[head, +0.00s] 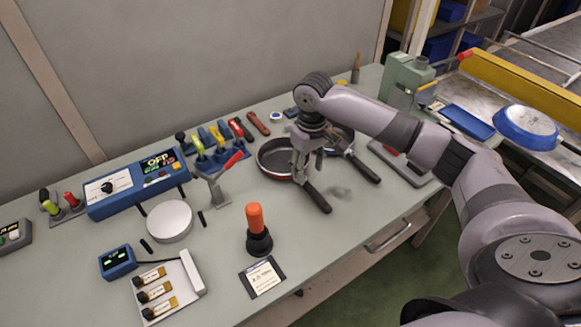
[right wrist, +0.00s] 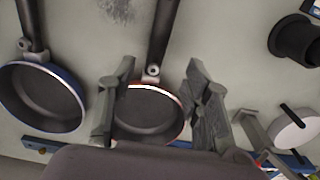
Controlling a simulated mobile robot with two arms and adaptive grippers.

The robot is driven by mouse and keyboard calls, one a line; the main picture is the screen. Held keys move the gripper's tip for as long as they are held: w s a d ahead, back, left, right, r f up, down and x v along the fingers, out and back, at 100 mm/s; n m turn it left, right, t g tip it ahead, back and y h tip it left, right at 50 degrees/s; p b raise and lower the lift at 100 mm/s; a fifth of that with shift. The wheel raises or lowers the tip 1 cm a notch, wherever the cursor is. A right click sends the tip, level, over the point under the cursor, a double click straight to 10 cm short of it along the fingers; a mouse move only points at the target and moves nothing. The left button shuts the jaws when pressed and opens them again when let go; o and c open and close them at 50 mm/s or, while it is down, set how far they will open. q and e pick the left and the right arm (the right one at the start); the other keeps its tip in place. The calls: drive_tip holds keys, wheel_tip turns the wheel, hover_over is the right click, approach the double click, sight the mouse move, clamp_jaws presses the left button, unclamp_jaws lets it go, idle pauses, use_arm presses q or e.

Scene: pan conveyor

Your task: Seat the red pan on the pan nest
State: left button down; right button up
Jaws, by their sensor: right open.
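The red pan (head: 272,160) sits on the workbench, its dark handle pointing to the front right. My right gripper (head: 301,176) hangs over it, fingers pointing down, and hides part of the pan. In the right wrist view the red pan (right wrist: 147,112) shows between my spread fingers (right wrist: 157,78), with its handle running up the picture. The gripper is open and holds nothing; I cannot tell whether a finger touches the pan. I cannot clearly identify the pan nest. A blue-rimmed round item (head: 527,126) lies on the metal surface at right. My left gripper is not in view.
A blue pan (right wrist: 42,95) lies beside the red pan. A tool rack (head: 212,152), white disc (head: 170,221), orange-handled plunger (head: 257,230) and blue control box (head: 137,186) stand to the left. A green machine (head: 405,80) stands at the bench's right end. A yellow rail (head: 520,85) borders the metal surface.

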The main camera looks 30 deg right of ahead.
sight(309, 186)
wheel_tip(309, 186, down, 2)
drive_tip(key=shift+f, duration=0.45)
drive_tip(key=f, duration=0.2)
drive_tip(key=f+p, duration=0.1)
drive_tip(key=shift+s+d+f, duration=0.1)
drive_tip(key=shift+d+f, duration=0.1)
drive_tip(key=shift+f, duration=0.55)
clamp_jaws()
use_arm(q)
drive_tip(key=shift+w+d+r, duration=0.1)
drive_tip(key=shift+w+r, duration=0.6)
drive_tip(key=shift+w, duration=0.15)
use_arm(e)
drive_tip(key=shift+r, duration=0.1)
